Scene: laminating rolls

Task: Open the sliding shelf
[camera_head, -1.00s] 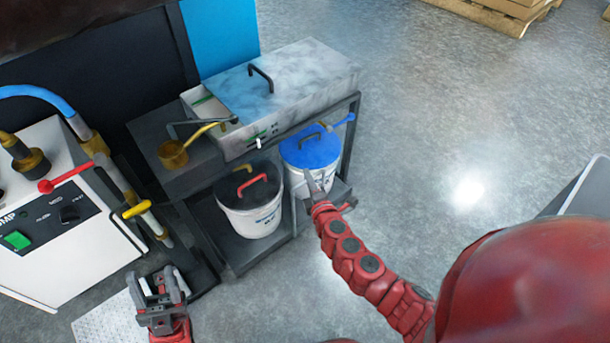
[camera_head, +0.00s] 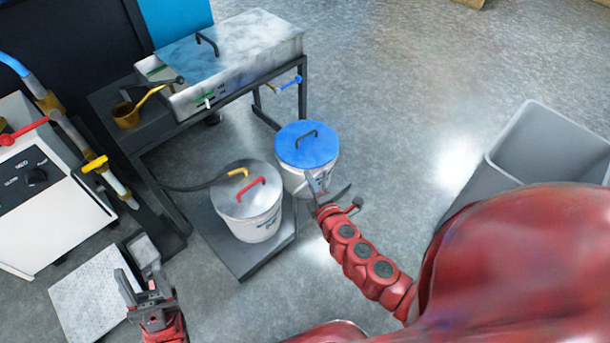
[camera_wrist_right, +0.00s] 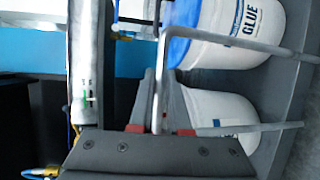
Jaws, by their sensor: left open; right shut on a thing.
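The dark grey sliding shelf (camera_head: 238,262) is pulled out from under the cart, with two buckets on it. My right gripper (camera_head: 318,192) is at the shelf's front, near the bucket with the blue lid. In the right wrist view my right gripper (camera_wrist_right: 158,105) is shut on a thin grey handle bar (camera_wrist_right: 158,75) of the shelf (camera_wrist_right: 291,85). My left gripper (camera_head: 143,283) is open and empty, at the lower left, well apart from the shelf.
The white bucket with the blue lid (camera_head: 307,146) and the one with the silver lid (camera_head: 246,189) stand on the shelf. A hose runs to the silver lid. A white machine (camera_head: 60,220) stands at left. A grey bin (camera_head: 550,148) is at right. Floor between is clear.

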